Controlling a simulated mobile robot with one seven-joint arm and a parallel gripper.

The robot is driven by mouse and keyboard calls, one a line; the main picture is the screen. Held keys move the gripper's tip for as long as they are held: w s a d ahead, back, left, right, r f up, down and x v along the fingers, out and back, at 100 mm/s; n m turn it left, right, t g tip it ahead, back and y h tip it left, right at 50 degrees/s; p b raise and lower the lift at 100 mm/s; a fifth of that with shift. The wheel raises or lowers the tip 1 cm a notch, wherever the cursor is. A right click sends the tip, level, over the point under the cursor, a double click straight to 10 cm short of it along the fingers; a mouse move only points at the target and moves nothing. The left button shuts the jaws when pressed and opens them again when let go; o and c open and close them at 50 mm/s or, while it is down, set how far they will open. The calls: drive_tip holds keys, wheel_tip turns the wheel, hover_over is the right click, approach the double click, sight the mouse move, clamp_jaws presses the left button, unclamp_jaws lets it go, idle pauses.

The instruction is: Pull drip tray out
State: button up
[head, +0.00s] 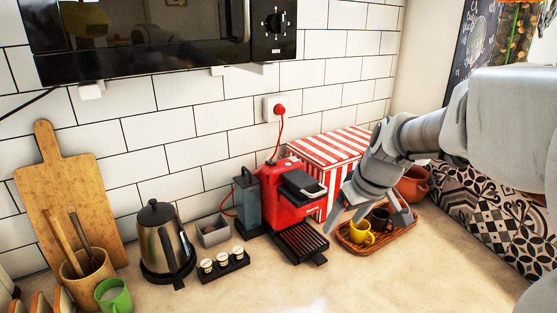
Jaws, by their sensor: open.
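The drip tray (301,243) is a dark, slatted tray at the foot of the red coffee machine (287,196), on the counter. It juts toward the front of the counter. My gripper (368,222) is open and points down, to the right of the drip tray and apart from it. It is above or in front of the wooden tray, near the yellow cup; the exact height is hard to tell. No object shows held between its fingers.
A wooden tray (398,241) with a yellow cup (361,233) and a dark cup stands right of the machine. A striped box (325,158) is behind. A pod holder (224,266) and kettle (163,243) stand left. The counter in front is clear.

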drive_tip(key=n+b, duration=0.2)
approach(320, 259)
drive_tip(key=shift+y, duration=0.3)
drive_tip(key=x, duration=0.7)
drive_tip(key=shift+w+d+f, duration=0.1)
drive_tip(key=shift+d+f, duration=0.05)
clamp_jaws()
idle(0.9)
